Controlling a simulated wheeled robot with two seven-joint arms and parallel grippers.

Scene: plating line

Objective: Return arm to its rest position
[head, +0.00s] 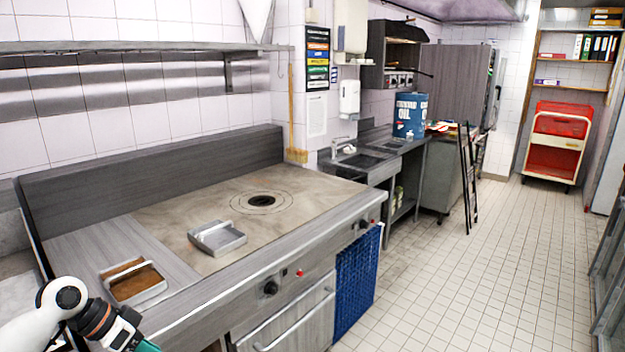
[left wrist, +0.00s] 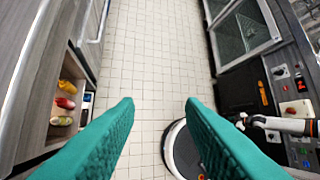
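My left arm comes into the head view at the bottom left, with a white link, dark joints and a teal part cut off by the lower edge. The fingers of my left gripper (left wrist: 160,104) show in the left wrist view as two teal pads, wide apart with nothing between them. They hang over pale floor tiles (left wrist: 152,60), clear of any object. My right gripper does not show in the head view. A white and dark arm-like part shows at the right edge of the left wrist view; I cannot tell its gripper state.
A steel cooktop (head: 215,215) bears a grey tray (head: 240,240); a pan with brown contents (head: 132,298) is set nearer my arm. A blue basket (head: 357,284) hangs at its front. A shelf holds colourful bottles (left wrist: 66,103). A red cart (head: 556,142) stands far back. The aisle floor is clear.

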